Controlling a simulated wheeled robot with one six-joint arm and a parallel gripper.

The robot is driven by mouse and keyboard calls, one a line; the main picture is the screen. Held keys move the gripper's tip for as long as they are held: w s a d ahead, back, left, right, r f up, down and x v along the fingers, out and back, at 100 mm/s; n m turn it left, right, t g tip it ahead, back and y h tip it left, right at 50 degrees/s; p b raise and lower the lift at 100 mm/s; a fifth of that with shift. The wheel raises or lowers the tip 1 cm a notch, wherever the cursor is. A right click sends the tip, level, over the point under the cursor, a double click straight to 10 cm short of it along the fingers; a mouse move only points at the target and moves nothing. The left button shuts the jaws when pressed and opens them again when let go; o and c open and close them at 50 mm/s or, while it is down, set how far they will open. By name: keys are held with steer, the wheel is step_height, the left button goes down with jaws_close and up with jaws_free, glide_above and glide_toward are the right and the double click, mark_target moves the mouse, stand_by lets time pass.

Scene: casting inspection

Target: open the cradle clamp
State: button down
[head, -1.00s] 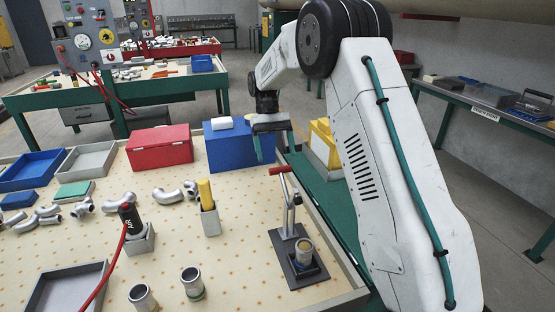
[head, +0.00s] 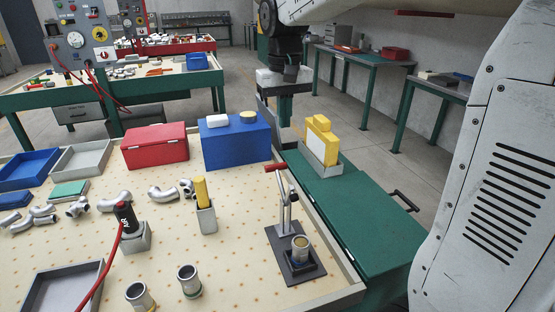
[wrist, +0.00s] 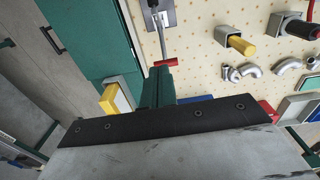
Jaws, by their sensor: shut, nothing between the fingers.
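The cradle clamp (head: 286,205) stands on a dark base plate near the front right corner of the bench. Its metal lever rises upright, with a red grip at the top tilted to the left. A short metal cup-like casting (head: 300,248) sits in the cradle on the plate. In the wrist view the clamp's red grip (wrist: 165,63) shows just beyond my fingertips. My gripper (head: 264,118) hangs behind and above the clamp, over the bench's far right side, apart from it. In the wrist view its green fingers (wrist: 159,82) are together and empty.
A blue box (head: 234,145) and a red box (head: 155,148) stand at the back of the bench. A yellow item (head: 322,140) in a holder sits right of the gripper on a green surface (head: 350,215). A holder with a yellow-handled tool (head: 202,200) stands left of the clamp.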

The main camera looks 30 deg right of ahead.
steer(key=s+t, duration=0.2)
steer(key=t, duration=0.3)
glide_toward(276, 166)
steer(key=x, duration=0.7)
steer(key=shift+w+r, duration=0.1)
steer(key=shift+w+d+f+g, duration=0.1)
steer(key=shift+w+f+g, duration=0.3)
steer(key=shift+f, duration=0.1)
steer(key=shift+f+g, duration=0.25)
steer(key=shift+g, duration=0.05)
